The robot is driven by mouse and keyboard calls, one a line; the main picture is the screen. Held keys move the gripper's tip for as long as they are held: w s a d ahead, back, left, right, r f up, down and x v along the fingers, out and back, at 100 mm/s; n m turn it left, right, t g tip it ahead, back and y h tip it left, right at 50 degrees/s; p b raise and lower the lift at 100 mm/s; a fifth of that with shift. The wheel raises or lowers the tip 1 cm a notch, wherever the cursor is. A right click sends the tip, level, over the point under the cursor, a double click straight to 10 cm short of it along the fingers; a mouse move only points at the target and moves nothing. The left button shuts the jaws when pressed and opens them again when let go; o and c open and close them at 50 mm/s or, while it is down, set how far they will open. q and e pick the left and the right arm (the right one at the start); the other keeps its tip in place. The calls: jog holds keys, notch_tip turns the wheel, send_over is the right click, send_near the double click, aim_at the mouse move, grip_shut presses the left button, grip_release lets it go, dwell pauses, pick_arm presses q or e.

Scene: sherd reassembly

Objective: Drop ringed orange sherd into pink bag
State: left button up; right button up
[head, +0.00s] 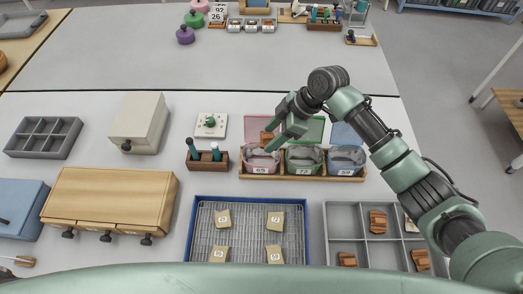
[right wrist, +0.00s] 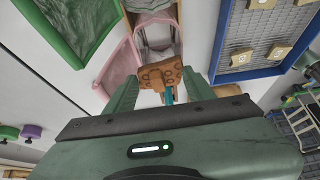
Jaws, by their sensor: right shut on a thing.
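The ringed orange sherd (right wrist: 158,75) is gripped between the fingers of my right gripper (right wrist: 162,88) in the right wrist view; ring marks show on its face. In the head view the sherd (head: 266,137) is partly hidden by my right gripper (head: 272,143), which hangs over the open pink bag. The pink bag (head: 262,170), labelled 65, stands at the left end of a wooden rack. In the right wrist view the pink bag (right wrist: 121,64) lies just beyond the sherd, which appears apart from it. My left gripper is not in view.
A green bag (head: 303,168) and a blue bag (head: 346,169) stand right of the pink one. A blue-rimmed tray (head: 190,232) with tan sherds and a grey compartment tray (head: 330,222) with orange sherds lie in front. A wooden holder (head: 207,166) stands close left.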

jog(key=o, duration=1.4)
jog(key=shift+o, duration=0.2)
jog(key=b+v, duration=0.1)
jog(key=v, duration=0.6)
jog(key=shift+d+r, duration=0.2)
jog(key=shift+r, duration=0.15)
jog(key=shift+d, duration=0.1)
